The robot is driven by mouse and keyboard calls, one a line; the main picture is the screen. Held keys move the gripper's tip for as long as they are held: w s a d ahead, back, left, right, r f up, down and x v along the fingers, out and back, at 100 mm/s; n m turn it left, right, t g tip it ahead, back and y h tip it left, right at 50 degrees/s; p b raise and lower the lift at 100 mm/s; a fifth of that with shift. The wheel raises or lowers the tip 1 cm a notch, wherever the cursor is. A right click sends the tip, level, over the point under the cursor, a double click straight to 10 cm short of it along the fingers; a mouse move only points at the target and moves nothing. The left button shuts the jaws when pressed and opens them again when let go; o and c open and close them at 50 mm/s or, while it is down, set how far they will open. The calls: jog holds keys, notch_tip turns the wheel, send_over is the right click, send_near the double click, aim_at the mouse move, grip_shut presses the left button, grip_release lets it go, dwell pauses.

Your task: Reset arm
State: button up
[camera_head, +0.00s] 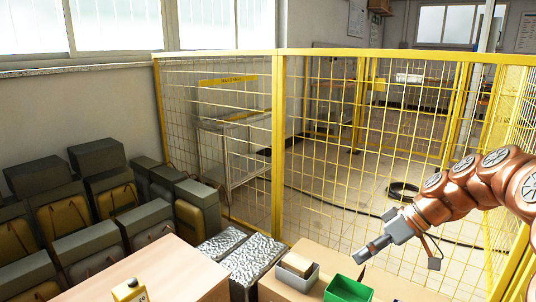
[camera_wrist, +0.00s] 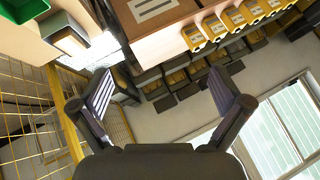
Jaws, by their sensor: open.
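My arm, copper-coloured, reaches in from the right edge of the head view. My gripper (camera_head: 396,259) is at its end, in front of the yellow fence and above the right part of the low table. In the wrist view my gripper (camera_wrist: 163,92) has its two dark fingers spread wide apart, with nothing between them. It is open and empty, and no object touches it.
A green bin (camera_head: 348,290) and a grey bin (camera_head: 297,271) stand on a table (camera_head: 395,288) below my gripper. Yellow mesh fencing (camera_head: 278,150) stands behind. Several grey cases (camera_head: 85,245) fill the left.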

jog(key=s+a+r+m+g+h+p, duration=0.1)
jog(key=s+a+r+h+p, duration=0.1)
jog(key=s+a+r+p, duration=0.4)
jog(key=s+a+r+m+g+h+p, duration=0.1)
jog(key=s+a+r+m+g+p, duration=0.1)
jog(key=s+r+p, duration=0.45)
jog(key=s+d+r+m+h+p, duration=0.2)
jog(key=s+p, duration=0.3)
jog(key=s, duration=0.4)
jog(key=s+d+r+m+h+p, duration=0.2)
jog(key=s+p, duration=0.4)
jog(key=s, duration=0.4)
jog(key=shift+r+m+h, duration=0.35)
jog(key=shift+m+h, duration=0.25)
jog(key=shift+m, duration=0.2)
